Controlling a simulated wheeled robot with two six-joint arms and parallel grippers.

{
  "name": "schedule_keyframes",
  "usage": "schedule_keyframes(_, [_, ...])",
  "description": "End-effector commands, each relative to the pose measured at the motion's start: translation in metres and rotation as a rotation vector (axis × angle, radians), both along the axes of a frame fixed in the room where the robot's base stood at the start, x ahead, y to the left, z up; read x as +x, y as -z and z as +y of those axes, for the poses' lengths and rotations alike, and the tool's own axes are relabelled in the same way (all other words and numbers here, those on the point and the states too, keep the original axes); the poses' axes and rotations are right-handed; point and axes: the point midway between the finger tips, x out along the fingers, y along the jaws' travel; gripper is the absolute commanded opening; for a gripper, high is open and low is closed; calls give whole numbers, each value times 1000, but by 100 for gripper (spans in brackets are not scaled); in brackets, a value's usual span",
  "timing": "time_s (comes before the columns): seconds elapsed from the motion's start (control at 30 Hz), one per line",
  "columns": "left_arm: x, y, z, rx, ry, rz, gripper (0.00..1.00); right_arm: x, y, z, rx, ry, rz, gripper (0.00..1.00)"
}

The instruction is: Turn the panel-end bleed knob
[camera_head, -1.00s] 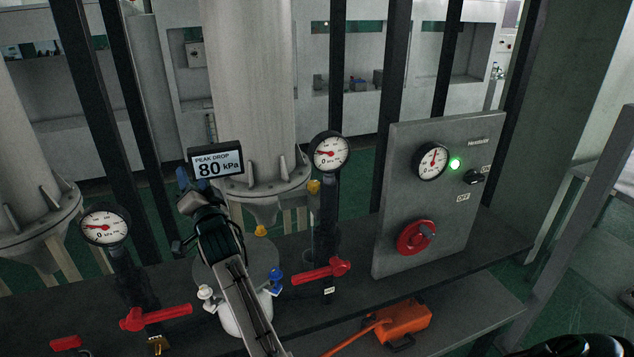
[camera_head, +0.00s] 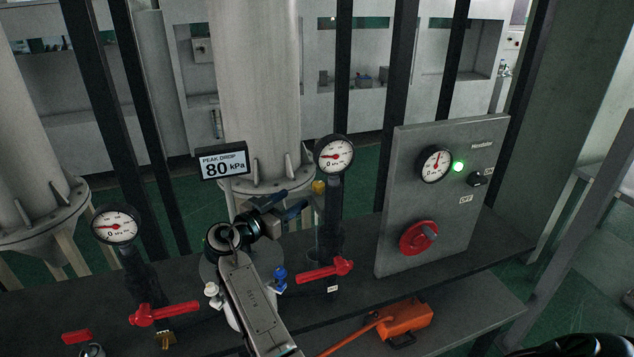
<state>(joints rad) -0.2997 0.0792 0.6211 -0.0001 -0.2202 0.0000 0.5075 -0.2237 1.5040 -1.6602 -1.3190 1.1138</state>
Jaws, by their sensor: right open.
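No label readable here names the bleed knob. A small yellow knob (camera_head: 319,187) sits beside the dark gauge riser nearest the panel. A blue knob (camera_head: 280,273) and a white knob (camera_head: 212,289) sit lower, on either side of the pale vessel, partly behind my arm. My right gripper (camera_head: 297,201) is open and empty. Its dark blue fingers point right toward the yellow knob, with a small gap in the picture; the depth between them is hard to judge. My left gripper is not in view.
The grey panel (camera_head: 440,200) carries a gauge, a green lamp, a black switch and a red rotary knob (camera_head: 418,237). Red lever handles (camera_head: 325,271) stick out from the risers. A display (camera_head: 223,164) reads 80 kPa. An orange tool (camera_head: 404,318) lies on the lower shelf.

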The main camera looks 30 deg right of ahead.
Motion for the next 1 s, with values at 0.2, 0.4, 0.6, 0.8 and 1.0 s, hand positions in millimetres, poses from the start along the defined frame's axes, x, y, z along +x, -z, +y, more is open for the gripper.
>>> schedule_keyframes(0.2, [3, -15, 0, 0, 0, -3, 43, 4, -5, -22, -10, 13, 2, 51])
schedule_keyframes(0.4, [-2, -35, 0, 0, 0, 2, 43, 15, -7, -60, -9, 12, 3, 51])
schedule_keyframes(0.6, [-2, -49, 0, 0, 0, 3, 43, 25, -5, -90, -8, 10, 2, 51])
schedule_keyframes(0.8, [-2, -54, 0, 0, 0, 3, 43, 29, -2, -103, -5, 9, 0, 51])
schedule_keyframes(1.0, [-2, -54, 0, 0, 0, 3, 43, 29, 0, -104, -4, 9, 1, 51])
